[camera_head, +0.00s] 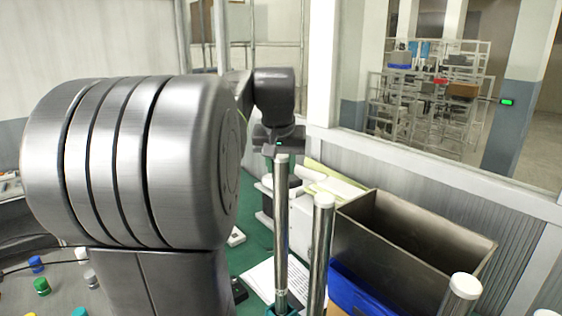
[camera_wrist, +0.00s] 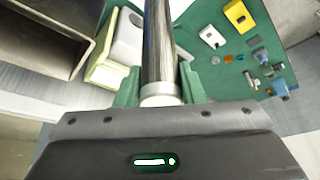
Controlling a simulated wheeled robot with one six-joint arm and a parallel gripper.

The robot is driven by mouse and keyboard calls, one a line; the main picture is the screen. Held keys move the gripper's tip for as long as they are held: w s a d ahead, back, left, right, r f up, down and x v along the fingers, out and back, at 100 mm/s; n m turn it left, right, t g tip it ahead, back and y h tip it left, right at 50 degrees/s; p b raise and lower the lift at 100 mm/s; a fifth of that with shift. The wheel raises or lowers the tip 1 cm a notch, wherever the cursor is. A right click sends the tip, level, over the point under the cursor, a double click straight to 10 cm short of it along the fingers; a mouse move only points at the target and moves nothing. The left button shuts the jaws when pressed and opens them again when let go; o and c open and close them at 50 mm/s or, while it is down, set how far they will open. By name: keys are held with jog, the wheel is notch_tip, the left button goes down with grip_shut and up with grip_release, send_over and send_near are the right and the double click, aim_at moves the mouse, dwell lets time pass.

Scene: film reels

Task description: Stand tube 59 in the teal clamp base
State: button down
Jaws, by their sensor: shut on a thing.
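My gripper (camera_head: 279,140) is shut on a shiny metal tube (camera_head: 281,225) with a white end cap. It holds the tube by its upper end, and the tube hangs upright. In the wrist view the tube (camera_wrist: 158,45) runs away from my gripper (camera_wrist: 160,92), its white collar close to the jaws. No number is readable, so I cannot confirm it is tube 59. A teal piece, apparently the teal clamp base (camera_head: 270,312), shows at the bottom edge around the tube's lower end. It is mostly cut off, so I cannot tell whether the tube is seated.
A second capped metal tube (camera_head: 320,250) stands close to the right, and another (camera_head: 461,295) farther right. An open metal bin (camera_head: 410,236) and a blue box (camera_head: 358,291) lie beside them. White paper (camera_head: 258,280) lies on the green surface (camera_head: 250,257). Small coloured caps (camera_head: 41,286) lie at left.

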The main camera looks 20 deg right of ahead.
jog(key=shift+f+b, duration=1.2)
jog(key=shift+f, duration=1.05)
dwell(0.7)
jog(key=c, duration=1.2)
grip_release()
jog(key=shift+c, duration=0.2)
jog(key=shift+f, duration=0.1)
jog(key=shift+p+v, duration=1.9)
jog(key=shift+v, duration=0.95)
send_near(281, 181)
jog(key=shift+w+d+p, duration=0.15)
jog(key=shift+w+p, duration=0.3)
jog(key=shift+w, duration=0.05)
